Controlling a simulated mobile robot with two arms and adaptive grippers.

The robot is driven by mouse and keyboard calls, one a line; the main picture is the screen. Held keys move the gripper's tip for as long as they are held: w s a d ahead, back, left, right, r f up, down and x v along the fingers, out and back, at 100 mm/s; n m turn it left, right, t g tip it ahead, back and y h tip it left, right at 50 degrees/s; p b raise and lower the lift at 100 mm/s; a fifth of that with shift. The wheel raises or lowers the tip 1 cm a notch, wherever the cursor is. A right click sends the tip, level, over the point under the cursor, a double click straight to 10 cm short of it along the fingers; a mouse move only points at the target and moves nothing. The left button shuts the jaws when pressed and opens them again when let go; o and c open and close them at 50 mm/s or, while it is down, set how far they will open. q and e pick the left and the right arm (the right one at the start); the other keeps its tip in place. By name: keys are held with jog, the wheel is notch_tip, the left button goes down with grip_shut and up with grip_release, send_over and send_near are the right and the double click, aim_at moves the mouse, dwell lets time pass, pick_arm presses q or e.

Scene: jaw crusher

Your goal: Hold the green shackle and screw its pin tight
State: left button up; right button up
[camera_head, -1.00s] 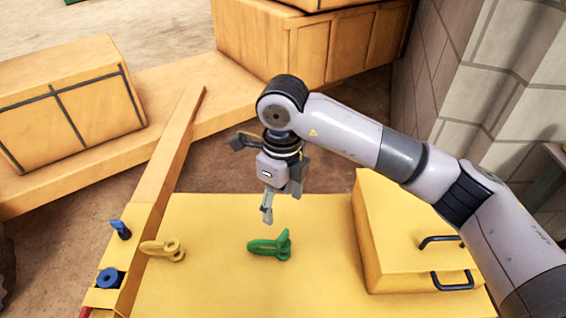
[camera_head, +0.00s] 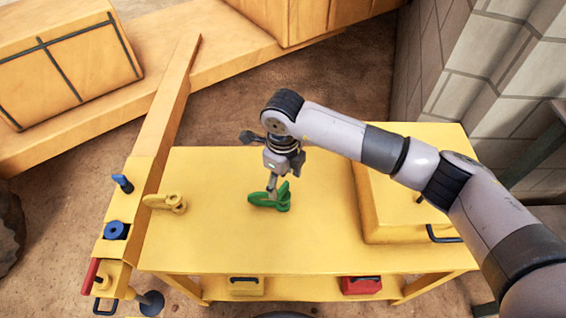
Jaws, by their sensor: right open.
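The green shackle (camera_head: 263,200) lies on the yellow workbench top (camera_head: 230,240), near its middle. My right gripper (camera_head: 273,187) points down right at the shackle, with its fingertips over or beside it; I cannot tell whether they touch it. The gripper is open, and its fingers hide part of the shackle. The shackle's pin cannot be made out apart from the body. My left gripper is not in view.
A yellow shackle (camera_head: 166,203) lies at the bench's left side. A yellow box (camera_head: 400,220) with black handles stands on the right. A blue knob (camera_head: 116,230) and a red handle (camera_head: 91,276) are on the left frame. The bench front is clear.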

aim_at(283, 187)
notch_tip(283, 187, down, 2)
jog(key=shift+f, duration=0.95)
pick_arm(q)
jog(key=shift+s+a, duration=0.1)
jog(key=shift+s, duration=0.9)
pick_arm(e)
jog(key=shift+c, duration=0.2)
